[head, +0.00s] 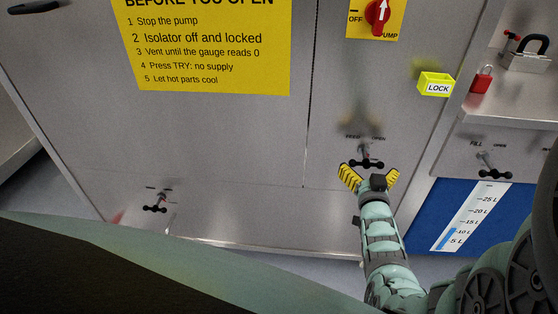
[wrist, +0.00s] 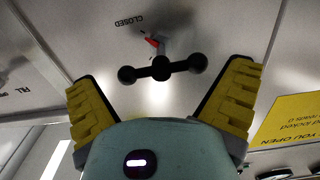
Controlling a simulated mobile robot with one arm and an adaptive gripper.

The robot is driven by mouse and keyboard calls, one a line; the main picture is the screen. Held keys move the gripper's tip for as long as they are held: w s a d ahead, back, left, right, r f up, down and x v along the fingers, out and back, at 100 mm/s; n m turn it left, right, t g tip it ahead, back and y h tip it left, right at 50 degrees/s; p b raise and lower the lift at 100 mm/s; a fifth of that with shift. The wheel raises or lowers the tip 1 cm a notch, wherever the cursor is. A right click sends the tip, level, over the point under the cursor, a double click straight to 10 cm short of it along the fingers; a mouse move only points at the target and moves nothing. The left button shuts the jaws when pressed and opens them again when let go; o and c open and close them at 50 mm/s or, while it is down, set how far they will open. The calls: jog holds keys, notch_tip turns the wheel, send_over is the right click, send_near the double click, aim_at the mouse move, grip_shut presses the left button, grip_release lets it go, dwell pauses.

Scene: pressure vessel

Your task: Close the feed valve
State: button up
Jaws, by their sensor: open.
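The feed valve (head: 366,162) is a black bar handle with round knobs on the lower grey panel, with small lettering above it in the head view. In the wrist view its handle (wrist: 161,69) lies roughly level, with a red mark on the stem behind it. An upside-down CLOSED label (wrist: 130,22) is on the panel beside it. My gripper (head: 370,173) is open, its two yellow fingers spread just before the handle. In the wrist view the fingers (wrist: 164,80) stand left and right of the handle, with no contact visible.
A similar FILL valve (head: 494,171) is at right, above a blue level scale (head: 452,222). Another black handle (head: 155,209) is at lower left. A yellow LOCK box (head: 435,84), red padlock (head: 481,80) and red pump switch (head: 378,14) are higher up. The panel around the valve is clear.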

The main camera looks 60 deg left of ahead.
jog(key=v, duration=0.9)
jog(key=shift+s+d, duration=0.25)
jog(key=shift+s, duration=0.05)
